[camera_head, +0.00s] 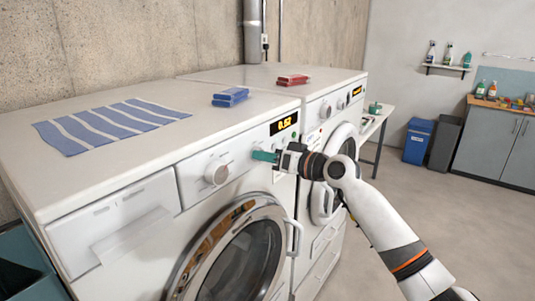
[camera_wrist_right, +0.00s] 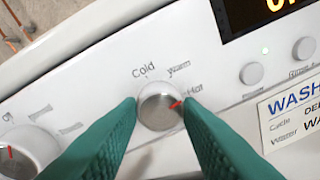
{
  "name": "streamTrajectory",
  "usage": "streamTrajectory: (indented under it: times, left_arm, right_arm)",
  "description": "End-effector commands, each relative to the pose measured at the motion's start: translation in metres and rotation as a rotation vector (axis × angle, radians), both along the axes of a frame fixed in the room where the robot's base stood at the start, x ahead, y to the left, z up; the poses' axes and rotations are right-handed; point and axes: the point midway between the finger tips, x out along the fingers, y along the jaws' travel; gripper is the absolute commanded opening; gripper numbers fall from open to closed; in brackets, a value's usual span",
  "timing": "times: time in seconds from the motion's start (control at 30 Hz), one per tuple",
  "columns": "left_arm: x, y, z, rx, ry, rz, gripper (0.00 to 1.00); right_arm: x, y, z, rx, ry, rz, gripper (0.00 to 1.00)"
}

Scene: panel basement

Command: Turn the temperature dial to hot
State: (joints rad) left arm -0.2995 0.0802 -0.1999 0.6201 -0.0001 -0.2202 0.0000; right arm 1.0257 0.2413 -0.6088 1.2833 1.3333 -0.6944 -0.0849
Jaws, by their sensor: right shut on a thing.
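The temperature dial (camera_wrist_right: 158,112) is a small silver-faced knob on the front panel of the near washing machine (camera_head: 120,178). Cold, Warm and Hot are printed around it from upper left to right. Its red mark sits on the right side of the knob, pointing right and slightly up, close to the Hot label (camera_wrist_right: 195,89). My right gripper (camera_wrist_right: 160,104) is shut on the dial, with one teal finger on each side of it. In the head view my right gripper (camera_head: 259,156) reaches the panel from the right, and its fingers mostly hide the dial. My left gripper is not in view.
A larger dial (camera_head: 216,172) sits left of my fingers. Small buttons (camera_wrist_right: 252,74) and a lit display (camera_head: 284,123) are to the right. The round door (camera_head: 245,250) is below. A striped cloth (camera_head: 110,125) and blue (camera_head: 230,96) and red (camera_head: 292,80) items lie on top.

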Motion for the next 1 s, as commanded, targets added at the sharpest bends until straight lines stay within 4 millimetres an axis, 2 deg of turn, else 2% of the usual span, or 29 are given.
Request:
streamTrajectory:
  times: [0.4, 1.0]
  left_arm:
    - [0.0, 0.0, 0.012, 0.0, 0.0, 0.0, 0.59]
    - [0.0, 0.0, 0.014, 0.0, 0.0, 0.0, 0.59]
  right_arm:
    - [0.001, 0.0, 0.0, 0.154, 0.215, 0.0, 0.1]
    - [0.001, -0.001, 0.0, 0.198, 0.273, -0.001, 0.1]
